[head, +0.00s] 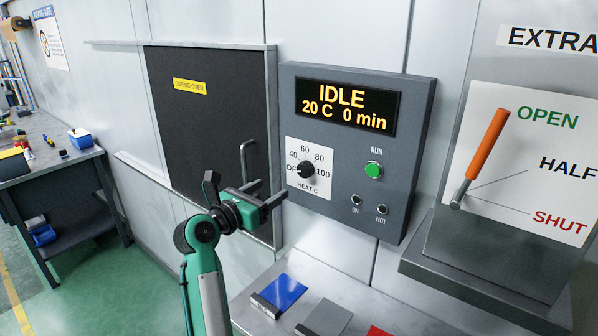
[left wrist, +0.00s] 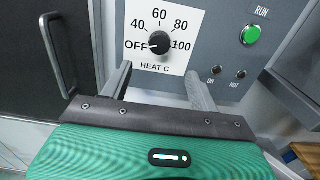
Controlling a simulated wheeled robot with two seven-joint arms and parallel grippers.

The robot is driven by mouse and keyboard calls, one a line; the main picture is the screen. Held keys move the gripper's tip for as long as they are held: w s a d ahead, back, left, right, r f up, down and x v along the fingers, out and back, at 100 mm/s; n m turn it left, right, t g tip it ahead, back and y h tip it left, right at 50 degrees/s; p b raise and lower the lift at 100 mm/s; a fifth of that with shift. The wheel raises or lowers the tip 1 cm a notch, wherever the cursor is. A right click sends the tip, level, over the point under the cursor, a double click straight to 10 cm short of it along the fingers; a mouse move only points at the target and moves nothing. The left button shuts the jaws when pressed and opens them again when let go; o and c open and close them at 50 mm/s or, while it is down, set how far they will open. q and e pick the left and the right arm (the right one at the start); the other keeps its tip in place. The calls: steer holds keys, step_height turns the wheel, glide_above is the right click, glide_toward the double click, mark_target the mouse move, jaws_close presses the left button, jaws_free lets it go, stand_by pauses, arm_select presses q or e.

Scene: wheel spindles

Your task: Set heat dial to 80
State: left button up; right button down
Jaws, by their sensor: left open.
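The heat dial (head: 306,170) is a black knob on a white scale plate marked OFF, 40, 60, 80 and 100. Its light pointer mark faces left, toward OFF. The dial also shows in the left wrist view (left wrist: 160,43), ahead of and between the fingers. My left gripper (head: 268,190) is open and empty, to the lower left of the dial and apart from it. The display (head: 347,107) reads IDLE, 20 C, 0 min. My right gripper is not in view.
The green RUN button (head: 373,170) and two small lamps, ON and HOT, sit right of the dial. The curing oven door (head: 205,125) with its handle is at left. An orange lever (head: 488,143) stands at right. A bench with coloured trays (head: 279,292) lies below.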

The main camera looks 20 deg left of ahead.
mark_target(303, 170)
arm_select(q)
steer(key=p+x, duration=0.3)
steer(key=x, duration=0.9)
steer(key=shift+w+d+f, duration=0.1)
steer(key=shift+w+d, duration=0.05)
steer(key=shift+w, duration=0.15)
steer(key=c, duration=0.9)
steer(key=shift+c, duration=0.2)
